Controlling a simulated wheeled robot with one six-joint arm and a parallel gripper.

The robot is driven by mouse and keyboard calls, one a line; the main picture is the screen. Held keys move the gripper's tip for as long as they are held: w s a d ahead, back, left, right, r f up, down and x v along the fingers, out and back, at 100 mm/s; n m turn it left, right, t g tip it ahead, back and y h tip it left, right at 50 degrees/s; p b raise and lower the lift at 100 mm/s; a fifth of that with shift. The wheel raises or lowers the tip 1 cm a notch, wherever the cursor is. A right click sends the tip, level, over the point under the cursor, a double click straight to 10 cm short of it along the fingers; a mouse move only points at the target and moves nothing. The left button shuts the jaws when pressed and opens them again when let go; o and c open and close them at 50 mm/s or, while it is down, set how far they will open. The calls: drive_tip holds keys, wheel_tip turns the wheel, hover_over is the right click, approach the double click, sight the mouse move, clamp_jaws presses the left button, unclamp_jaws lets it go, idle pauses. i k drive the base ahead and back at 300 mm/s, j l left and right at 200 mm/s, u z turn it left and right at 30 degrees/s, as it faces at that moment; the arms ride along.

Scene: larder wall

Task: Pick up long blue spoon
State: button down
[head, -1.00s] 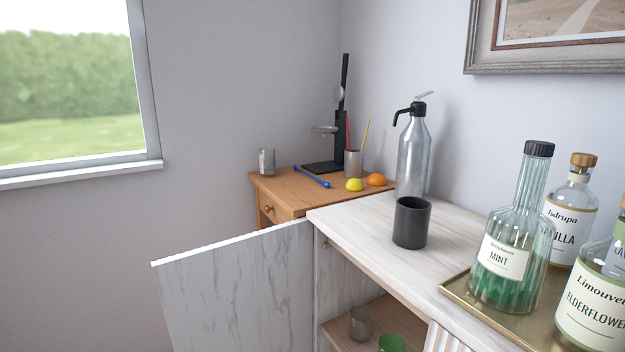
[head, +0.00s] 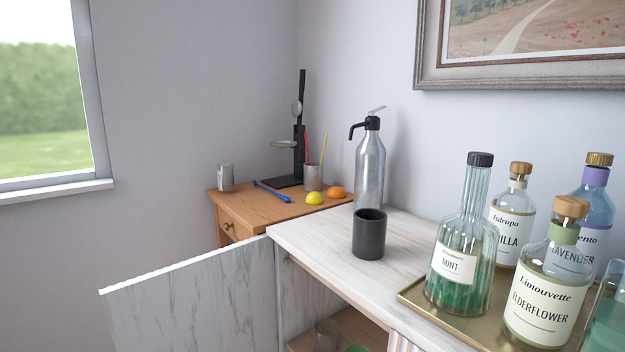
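The long blue spoon (head: 272,191) lies flat on the small wooden cabinet (head: 231,208) in the far corner. It lies at a slant, between a clear glass on its left and a black press stand behind it to the right. My gripper is not in view.
A yellow lemon (head: 314,198), an orange (head: 336,192), a cup with straws (head: 313,173) and the black press (head: 298,150) share the wooden top. Nearer are a soda siphon (head: 369,165), a dark cup (head: 369,235), a bottle tray (head: 412,294) and an open cabinet door (head: 195,300).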

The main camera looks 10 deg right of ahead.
sight(286, 199)
drive_tip(key=i+j+z, duration=0.1)
drive_tip(key=j, duration=0.25)
drive_tip(key=i+j, duration=0.3)
drive_tip(key=i+j+z, duration=0.15)
drive_tip(key=i, duration=0.3)
drive_tip(key=i+j+z, duration=0.1)
drive_tip(key=i, duration=0.3)
drive_tip(key=i+j+z, duration=0.15)
drive_tip(key=i+j, duration=0.15)
drive_tip(key=i, duration=0.15)
